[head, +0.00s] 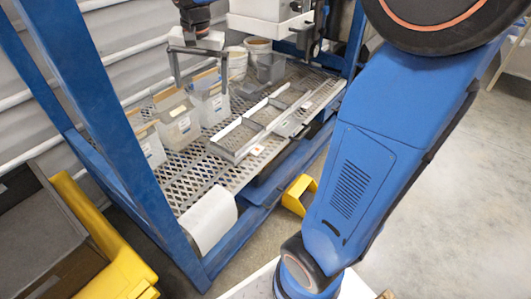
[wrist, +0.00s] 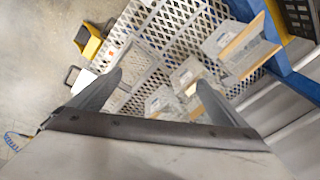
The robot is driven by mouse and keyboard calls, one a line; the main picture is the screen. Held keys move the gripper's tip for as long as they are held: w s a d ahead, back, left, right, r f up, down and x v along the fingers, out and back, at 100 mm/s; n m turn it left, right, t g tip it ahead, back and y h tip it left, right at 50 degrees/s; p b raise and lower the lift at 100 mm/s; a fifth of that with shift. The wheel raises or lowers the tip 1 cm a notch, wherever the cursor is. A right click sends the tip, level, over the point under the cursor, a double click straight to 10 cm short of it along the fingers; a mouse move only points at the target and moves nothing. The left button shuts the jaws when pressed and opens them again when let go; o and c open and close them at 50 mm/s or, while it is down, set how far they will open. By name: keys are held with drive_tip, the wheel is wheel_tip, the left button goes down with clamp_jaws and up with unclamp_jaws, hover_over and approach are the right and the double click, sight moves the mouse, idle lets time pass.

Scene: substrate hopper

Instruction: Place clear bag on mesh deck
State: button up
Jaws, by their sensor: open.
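Several clear bags with tan-edged tops stand in a row on the left side of the mesh deck (head: 185,178): a near bag (head: 150,146), a middle bag (head: 178,124) and a far bag (head: 211,106). My gripper (head: 199,86) is open, fingers pointing down, above the middle and far bags in the head view. In the wrist view bags show beyond my gripper (wrist: 155,88), including a large one (wrist: 235,48) at the right and smaller ones (wrist: 188,75) between the fingertips. I see nothing held. I cannot tell the exact gap to the bags.
A metal divided frame (head: 240,138) lies on the deck's right. White buckets (head: 237,64) and a grey bin (head: 271,68) stand at the back. Blue posts (head: 125,120) flank the deck. Bare mesh lies between bags and frame.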

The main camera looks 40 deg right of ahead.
drive_tip(key=s+d+f+n+t, duration=0.1)
drive_tip(key=s+f+n, duration=0.3)
drive_tip(key=s, duration=0.9)
drive_tip(key=s+d+f+n+t, duration=0.1)
drive_tip(key=s+f+n, duration=0.3)
drive_tip(key=s, duration=1)
drive_tip(key=shift+s+d+f+t, duration=0.3)
drive_tip(key=shift+d+f, duration=0.1)
drive_tip(key=shift+d, duration=0.2)
